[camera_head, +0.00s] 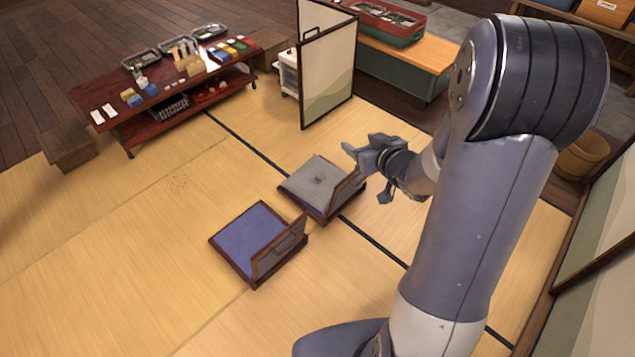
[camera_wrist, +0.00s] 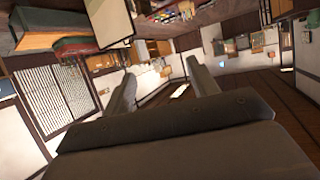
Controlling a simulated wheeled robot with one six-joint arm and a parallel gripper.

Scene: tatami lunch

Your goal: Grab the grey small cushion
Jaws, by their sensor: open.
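A grey small cushion (camera_head: 312,180) lies on a legless floor chair with a wooden back, near the middle of the head view. My gripper (camera_head: 350,150) appears just to the right of and above this chair in the picture, apart from the cushion as far as I can tell. In the wrist view my gripper (camera_wrist: 158,85) has its two fingers spread apart with nothing between them. The wrist view looks out across the room and does not show the cushion.
A second floor chair with a blue-purple cushion (camera_head: 250,236) stands in front of it. A low red-brown table (camera_head: 150,112) with trays and small items is at the back left. A folding screen (camera_head: 327,75) stands behind. Tatami at the left is clear.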

